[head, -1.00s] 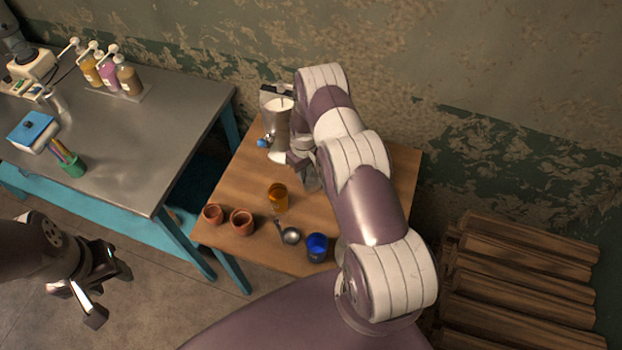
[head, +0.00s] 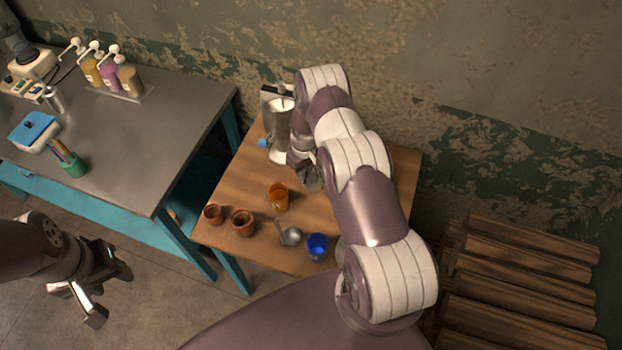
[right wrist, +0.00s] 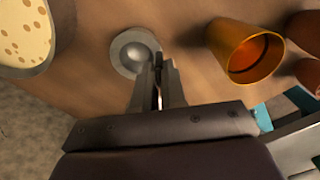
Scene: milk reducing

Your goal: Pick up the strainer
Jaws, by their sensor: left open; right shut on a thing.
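The strainer (right wrist: 126,50) shows in the right wrist view as a round grey rim with a domed middle, just beyond the fingertips. My right gripper (right wrist: 157,88) is shut on its thin handle, which is mostly hidden between the fingers. I cannot tell whether the strainer touches the table. In the head view my right gripper (head: 297,158) is beside the tall metal pot, partly hidden by my own arm. My left gripper (head: 108,287) is open and empty over the floor at the lower left.
The metal pot (head: 279,125) holds pale liquid. An orange cup (head: 278,199), two clay cups (head: 242,222), a ladle (head: 290,237) and a blue cup (head: 317,246) stand on the wooden table (head: 235,180). A metal bench (head: 150,140) is left; stacked planks (head: 520,265) are right.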

